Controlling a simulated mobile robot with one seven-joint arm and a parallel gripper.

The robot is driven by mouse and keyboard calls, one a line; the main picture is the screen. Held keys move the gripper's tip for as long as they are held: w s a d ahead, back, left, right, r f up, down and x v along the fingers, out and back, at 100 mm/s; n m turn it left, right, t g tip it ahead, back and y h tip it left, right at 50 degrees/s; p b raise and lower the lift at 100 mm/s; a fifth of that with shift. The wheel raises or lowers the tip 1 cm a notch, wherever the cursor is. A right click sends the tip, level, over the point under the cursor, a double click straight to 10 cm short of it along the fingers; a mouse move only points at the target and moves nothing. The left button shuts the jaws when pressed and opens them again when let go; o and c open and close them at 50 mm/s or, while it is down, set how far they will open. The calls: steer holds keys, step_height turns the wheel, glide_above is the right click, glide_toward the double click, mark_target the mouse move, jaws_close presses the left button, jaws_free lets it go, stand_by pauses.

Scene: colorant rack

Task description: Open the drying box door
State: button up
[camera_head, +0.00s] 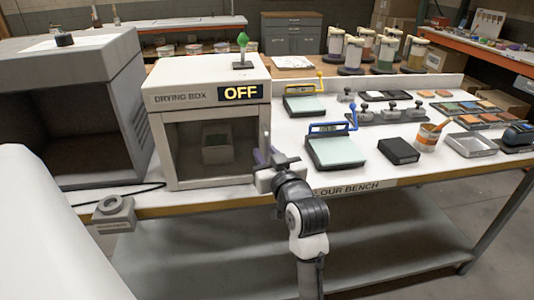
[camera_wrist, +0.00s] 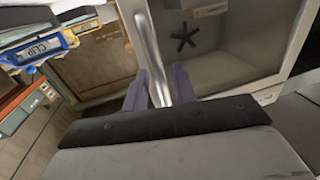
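The drying box (camera_head: 160,97) is a pale box on the bench with a lit OFF sign (camera_head: 244,92). Its door (camera_head: 190,150) is a framed window on the front and looks shut. A grey container (camera_head: 217,145) shows dimly behind the pane. My gripper (camera_head: 266,155) is at the door's right side. In the wrist view, my two purple fingers (camera_wrist: 164,90) stand on either side of a pale upright bar (camera_wrist: 145,45) at the door's edge. The window (camera_wrist: 225,50) is right of them. I cannot tell whether the fingers press on the bar.
A larger grey open-fronted box (camera_head: 70,110) stands left of the drying box. A green-topped knob (camera_head: 242,42) sits on the drying box. Clip frames (camera_head: 335,150), a black block (camera_head: 398,151) and a tray (camera_head: 470,146) lie right on the bench. The floor in front is partly clear.

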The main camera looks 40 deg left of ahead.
steer(key=shift+c, duration=0.5)
jaws_close()
steer(key=shift+d, duration=0.1)
